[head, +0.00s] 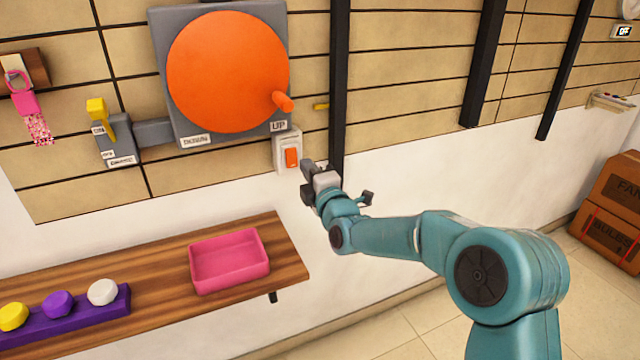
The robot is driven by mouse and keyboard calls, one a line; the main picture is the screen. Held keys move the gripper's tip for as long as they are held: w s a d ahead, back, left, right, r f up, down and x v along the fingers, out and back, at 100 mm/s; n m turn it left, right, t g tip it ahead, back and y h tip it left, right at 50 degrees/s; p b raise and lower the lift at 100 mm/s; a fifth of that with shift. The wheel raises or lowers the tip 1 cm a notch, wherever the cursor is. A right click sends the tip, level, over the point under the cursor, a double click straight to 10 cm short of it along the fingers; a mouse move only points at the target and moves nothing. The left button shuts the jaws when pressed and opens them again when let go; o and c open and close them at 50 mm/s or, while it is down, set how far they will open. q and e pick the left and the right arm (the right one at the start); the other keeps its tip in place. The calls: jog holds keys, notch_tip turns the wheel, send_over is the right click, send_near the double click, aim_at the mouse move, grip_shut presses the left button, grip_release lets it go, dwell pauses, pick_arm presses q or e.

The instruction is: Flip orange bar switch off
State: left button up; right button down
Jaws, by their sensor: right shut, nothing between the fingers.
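The orange bar switch (292,157) is a small upright orange rocker on a pale wall plate (281,141), just below the large orange disc. Which way the rocker is tipped is too small to tell. My right gripper (306,167) is shut and empty. Its fingertips are just right of the switch and slightly below it in the picture; I cannot tell whether they touch the plate. My left gripper is not in view.
Above is a big orange disc (225,72) with a peg handle (283,101) and UP and DOWN labels. Below, a wooden shelf (150,272) holds a pink tray (262,270) and a purple button block (75,318). A black post (339,90) stands right of the switch.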

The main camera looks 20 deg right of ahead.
jog(key=s, duration=0.5)
jog(key=shift+s+d+r+b, duration=0.15)
jog(key=shift+s+r+b, duration=0.15)
jog(key=shift+b, duration=0.05)
jog(key=shift+w+f, duration=0.1)
